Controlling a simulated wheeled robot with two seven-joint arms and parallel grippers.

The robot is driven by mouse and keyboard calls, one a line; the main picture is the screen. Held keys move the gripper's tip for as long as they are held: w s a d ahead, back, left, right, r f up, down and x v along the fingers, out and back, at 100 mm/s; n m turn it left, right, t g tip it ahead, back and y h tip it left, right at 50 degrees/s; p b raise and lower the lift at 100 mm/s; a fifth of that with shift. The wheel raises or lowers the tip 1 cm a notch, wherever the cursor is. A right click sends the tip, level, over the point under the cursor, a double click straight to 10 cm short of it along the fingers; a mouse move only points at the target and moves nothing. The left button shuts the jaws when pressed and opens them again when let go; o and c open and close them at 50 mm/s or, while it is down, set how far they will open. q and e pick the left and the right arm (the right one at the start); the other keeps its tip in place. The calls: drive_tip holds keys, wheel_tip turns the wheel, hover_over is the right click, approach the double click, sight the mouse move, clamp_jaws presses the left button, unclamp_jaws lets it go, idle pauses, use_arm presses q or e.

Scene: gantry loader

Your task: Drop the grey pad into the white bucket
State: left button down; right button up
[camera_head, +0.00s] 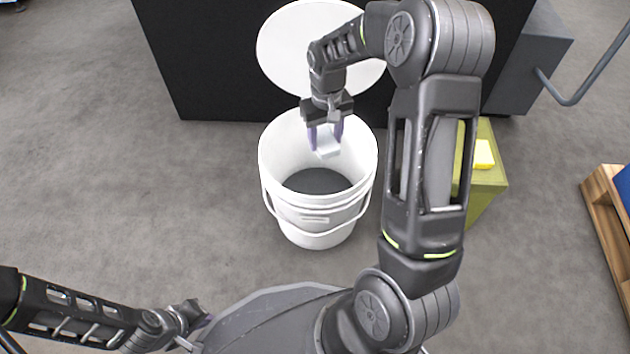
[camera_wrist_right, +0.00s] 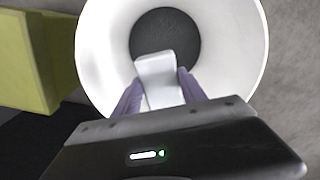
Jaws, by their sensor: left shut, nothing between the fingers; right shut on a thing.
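The white bucket (camera_head: 318,220) stands upright and open on the floor. Its inside shows a dark grey round bottom or contents (camera_head: 318,181); I cannot tell which. My right gripper (camera_head: 325,146) is shut on a pale grey, nearly white pad (camera_head: 328,149), over the bucket's mouth. In the right wrist view the pad (camera_wrist_right: 160,80) sits between the purple fingers, with the bucket (camera_wrist_right: 240,50) opening around and beyond it. My left gripper (camera_head: 205,321) is low at the lower left, shut and empty, away from the bucket.
A round white lid or disc (camera_head: 285,50) is behind the bucket against a black box (camera_head: 210,70). An olive-green box (camera_head: 485,190) with a yellow item (camera_head: 483,155) stands right of the bucket, partly behind my right arm. A wooden pallet (camera_head: 605,210) is far right. The left floor is clear.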

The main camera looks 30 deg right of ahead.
drive_tip(key=o, duration=1.5)
drive_tip(key=shift+r, duration=0.1)
wheel_tip(320, 180, up, 8)
drive_tip(key=p, duration=0.3)
drive_tip(key=shift+p, duration=0.3)
